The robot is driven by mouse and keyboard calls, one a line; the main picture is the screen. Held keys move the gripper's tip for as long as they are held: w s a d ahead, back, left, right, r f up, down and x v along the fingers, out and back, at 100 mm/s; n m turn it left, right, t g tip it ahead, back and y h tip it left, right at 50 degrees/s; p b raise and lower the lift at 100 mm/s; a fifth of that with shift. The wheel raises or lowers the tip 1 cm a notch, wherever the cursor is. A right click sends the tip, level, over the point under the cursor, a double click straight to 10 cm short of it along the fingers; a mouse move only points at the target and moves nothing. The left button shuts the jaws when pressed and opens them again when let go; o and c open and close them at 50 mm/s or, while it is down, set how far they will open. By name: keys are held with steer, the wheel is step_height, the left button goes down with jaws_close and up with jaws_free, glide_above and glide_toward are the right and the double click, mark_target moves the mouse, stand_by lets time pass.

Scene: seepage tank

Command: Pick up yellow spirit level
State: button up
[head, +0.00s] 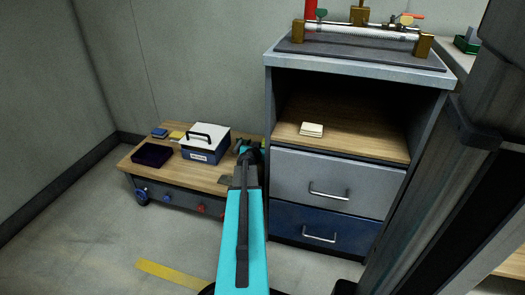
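My arm reaches away from the camera to the right end of a low wooden-topped cart (207,175). My gripper (248,146) is at its far end, small and dark, seen from behind; I cannot tell whether its fingers are open or shut. A small yellow-green bit (263,144) shows just right of the gripper, by the cabinet's side. It may be part of the yellow spirit level, but most of it is hidden and I cannot tell whether the gripper touches it. No other spirit level is clearly visible.
On the cart are a white-and-blue case (205,146) with a black handle, a dark purple box (152,155), a small yellow block (178,136) and a blue block (159,132). The grey cabinet (325,176) stands close right, with pale pads (312,130) on its shelf.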

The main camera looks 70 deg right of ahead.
mark_target(263, 146)
stand_by(0.4)
jaws_close()
steer(key=shift+r+p, duration=2.4)
steer(key=shift+r, duration=2.65)
steer(key=shift+w, duration=0.1)
